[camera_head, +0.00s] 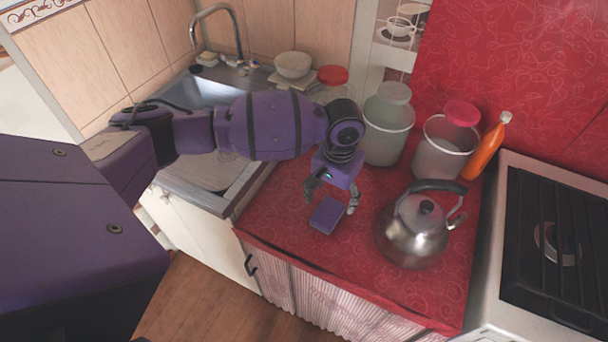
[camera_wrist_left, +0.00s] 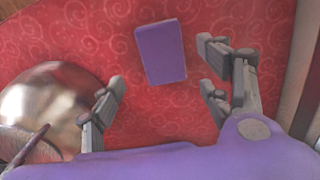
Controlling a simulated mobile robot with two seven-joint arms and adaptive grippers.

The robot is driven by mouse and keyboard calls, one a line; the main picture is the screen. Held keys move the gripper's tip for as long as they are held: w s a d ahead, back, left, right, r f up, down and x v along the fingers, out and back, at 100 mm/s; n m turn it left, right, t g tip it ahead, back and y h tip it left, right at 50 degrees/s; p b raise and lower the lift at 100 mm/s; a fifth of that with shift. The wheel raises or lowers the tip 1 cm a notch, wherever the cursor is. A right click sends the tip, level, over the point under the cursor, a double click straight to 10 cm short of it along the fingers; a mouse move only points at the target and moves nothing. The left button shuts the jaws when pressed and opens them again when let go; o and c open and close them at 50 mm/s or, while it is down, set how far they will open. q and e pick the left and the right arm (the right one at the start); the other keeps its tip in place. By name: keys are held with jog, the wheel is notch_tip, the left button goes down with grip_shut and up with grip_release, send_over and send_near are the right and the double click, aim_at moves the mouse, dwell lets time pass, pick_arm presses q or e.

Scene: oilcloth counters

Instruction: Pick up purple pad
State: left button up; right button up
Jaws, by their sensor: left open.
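The purple pad (camera_head: 327,215) is a small flat block on the red oilcloth counter (camera_head: 290,235), left of the kettle. My left gripper (camera_head: 331,198) is just above and behind it in the head view, with its fingers spread. In the left wrist view the purple pad (camera_wrist_left: 161,52) lies flat on the red cloth. It is ahead of and between the two open fingers of my left gripper (camera_wrist_left: 160,100), and neither finger touches it. My right gripper is not in view.
A steel kettle (camera_head: 418,230) stands close right of the pad; it also shows in the left wrist view (camera_wrist_left: 50,100). Lidded containers (camera_head: 387,135) and an orange bottle (camera_head: 487,150) stand behind. A stove (camera_head: 510,215) is right, a sink (camera_head: 205,92) left.

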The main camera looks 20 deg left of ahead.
aim_at(329, 211)
pick_arm(q)
jog(key=f, duration=0.5)
jog(key=shift+s+a+f, duration=0.2)
jog(key=shift+a+f, duration=0.1)
jog(key=shift+f, duration=0.45)
jog(key=c, duration=0.9)
